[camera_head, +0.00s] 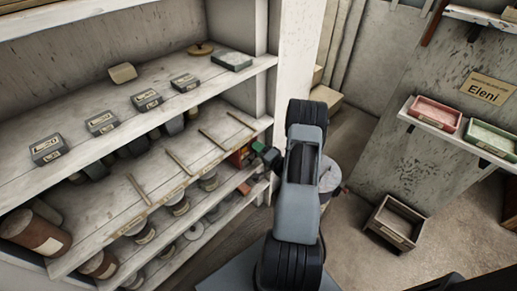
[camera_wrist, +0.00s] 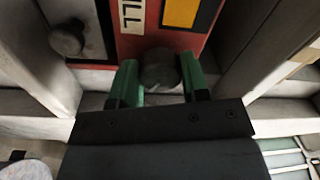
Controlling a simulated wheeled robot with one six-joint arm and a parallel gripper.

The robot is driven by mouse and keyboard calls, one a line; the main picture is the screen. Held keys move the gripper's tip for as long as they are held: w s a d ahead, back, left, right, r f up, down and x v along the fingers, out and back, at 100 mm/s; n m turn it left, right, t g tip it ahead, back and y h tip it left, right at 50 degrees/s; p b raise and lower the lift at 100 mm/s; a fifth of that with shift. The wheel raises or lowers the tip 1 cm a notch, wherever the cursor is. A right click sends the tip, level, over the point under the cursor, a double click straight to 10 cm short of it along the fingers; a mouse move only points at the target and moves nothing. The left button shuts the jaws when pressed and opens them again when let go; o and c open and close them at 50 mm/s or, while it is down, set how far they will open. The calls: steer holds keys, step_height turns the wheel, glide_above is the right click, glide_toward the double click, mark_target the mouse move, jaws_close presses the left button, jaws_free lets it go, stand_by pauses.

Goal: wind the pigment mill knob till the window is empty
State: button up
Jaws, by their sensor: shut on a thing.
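The red pigment mill (camera_wrist: 150,45) fills the top of the wrist view, with a pale label ending in "ILL". Its window (camera_wrist: 207,14) is cut by the top edge; an orange-yellow patch shows at its left and dark at its right. The round dark knob (camera_wrist: 160,66) sits between the green fingertips of my gripper (camera_wrist: 159,84), which is shut on it. In the head view my gripper (camera_head: 264,153) reaches left to the mill (camera_head: 240,157) on the shelf; the knob is hidden there.
Shelf walls stand close on both sides. Small labelled boxes (camera_head: 102,123) line the upper shelf (camera_head: 65,105); jars (camera_head: 177,205) stand below. A wooden crate (camera_head: 395,222) is on the floor at right, under a red tray (camera_head: 436,113).

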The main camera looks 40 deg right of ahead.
steer(key=shift+m, duration=0.6)
steer(key=shift+m, duration=0.3)
steer(key=o, duration=0.9)
steer(key=s, duration=0.4)
steer(key=s+d, duration=0.1)
steer(key=s, duration=0.4)
steer(key=s+d+p, duration=0.1)
steer(key=s, duration=0.3)
steer(key=shift+s+f, duration=0.3)
steer(key=shift+s, duration=0.05)
